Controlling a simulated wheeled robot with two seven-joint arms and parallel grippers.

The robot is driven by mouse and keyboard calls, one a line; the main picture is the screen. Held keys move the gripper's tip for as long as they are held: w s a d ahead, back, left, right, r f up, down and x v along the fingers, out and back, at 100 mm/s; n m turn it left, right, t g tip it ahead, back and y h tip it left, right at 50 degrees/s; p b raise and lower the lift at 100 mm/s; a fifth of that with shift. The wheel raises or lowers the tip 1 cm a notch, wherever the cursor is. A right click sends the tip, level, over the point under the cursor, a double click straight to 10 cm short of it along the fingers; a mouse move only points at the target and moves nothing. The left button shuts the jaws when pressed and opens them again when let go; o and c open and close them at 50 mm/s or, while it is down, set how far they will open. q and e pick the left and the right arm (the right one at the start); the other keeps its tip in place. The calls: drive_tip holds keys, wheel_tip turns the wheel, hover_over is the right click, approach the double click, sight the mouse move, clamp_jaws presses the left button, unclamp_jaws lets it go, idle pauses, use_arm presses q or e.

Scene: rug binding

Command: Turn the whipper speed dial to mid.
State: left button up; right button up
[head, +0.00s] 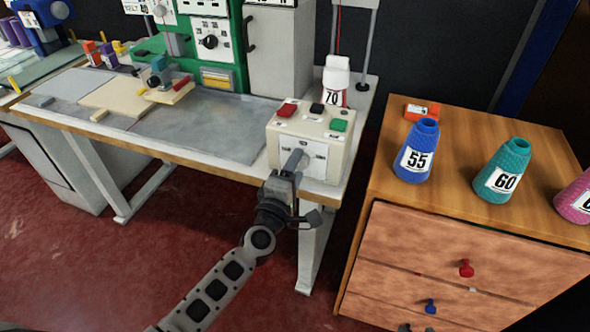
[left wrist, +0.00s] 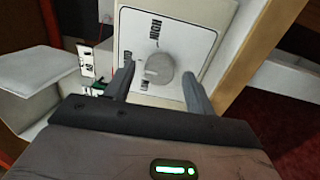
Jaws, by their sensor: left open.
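In the head view the plate (head: 318,160) is on the front of a cream control box (head: 272,147) at the table's right end; the knob is largely hidden there. My left gripper (left wrist: 160,85) is open, with one finger on each side of the knob. I cannot tell whether the fingers touch it. In the head view my left gripper (head: 298,165) reaches up to the box front. My right gripper is not in view.
Red (head: 287,109), black (head: 317,108) and green (head: 338,125) buttons top the box. A white cone marked 70 (head: 335,80) stands behind it. Right is a wooden drawer cabinet (head: 470,235) with blue (head: 416,150) and teal (head: 502,170) cones. The grey tabletop (head: 200,130) is mostly clear.

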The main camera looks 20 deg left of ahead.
use_arm(q)
drive_tip(key=s+b, duration=0.1)
drive_tip(key=s, duration=1.5)
drive_tip(key=shift+a+f, duration=0.35)
drive_tip(key=shift+a, duration=0.1)
